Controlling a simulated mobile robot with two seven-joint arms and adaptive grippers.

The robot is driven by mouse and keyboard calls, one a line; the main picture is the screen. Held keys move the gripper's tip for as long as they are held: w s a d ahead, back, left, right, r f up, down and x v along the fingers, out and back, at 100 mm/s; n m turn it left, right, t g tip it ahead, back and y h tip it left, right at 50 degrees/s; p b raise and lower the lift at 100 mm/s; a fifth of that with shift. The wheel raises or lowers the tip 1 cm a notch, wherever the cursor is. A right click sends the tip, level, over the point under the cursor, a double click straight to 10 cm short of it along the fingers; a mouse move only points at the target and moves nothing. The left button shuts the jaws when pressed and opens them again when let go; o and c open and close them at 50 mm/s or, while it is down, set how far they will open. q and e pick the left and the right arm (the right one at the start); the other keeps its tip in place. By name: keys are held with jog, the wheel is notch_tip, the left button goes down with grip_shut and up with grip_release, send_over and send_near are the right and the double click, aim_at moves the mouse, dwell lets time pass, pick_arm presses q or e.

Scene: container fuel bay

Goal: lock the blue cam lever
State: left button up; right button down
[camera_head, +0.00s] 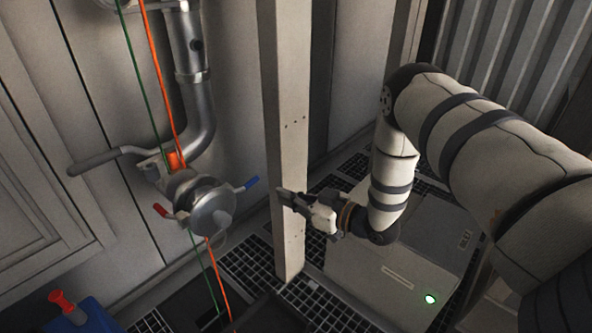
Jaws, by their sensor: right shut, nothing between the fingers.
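The blue cam lever (247,184) sticks out up and to the right from the side of a round metal coupling cap (214,210). The coupling hangs at the end of a bent steel pipe (195,90). A red cam lever (162,210) sticks out on the coupling's left side. My right gripper (283,196) is shut and empty. It points left, a little to the right of the blue lever in the picture, with a visible gap between them. My left gripper is not in view.
A grey-handled lever (100,160) reaches left from the pipe. Green and orange lines (165,90) run past the coupling. A blue container with a red cap (62,302) stands at lower left. Dark grating covers the floor.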

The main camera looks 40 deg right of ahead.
aim_at(253, 184)
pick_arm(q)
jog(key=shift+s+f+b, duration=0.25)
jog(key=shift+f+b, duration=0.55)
pick_arm(e)
jog(key=x, duration=0.8)
jog(key=shift+w, duration=0.2)
pick_arm(q)
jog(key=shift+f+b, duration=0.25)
jog(key=shift+b, duration=0.05)
pick_arm(e)
jog(key=shift+w+d+n+y, duration=0.2)
jog(key=shift+n+y, duration=0.2)
jog(key=shift+y, duration=0.1)
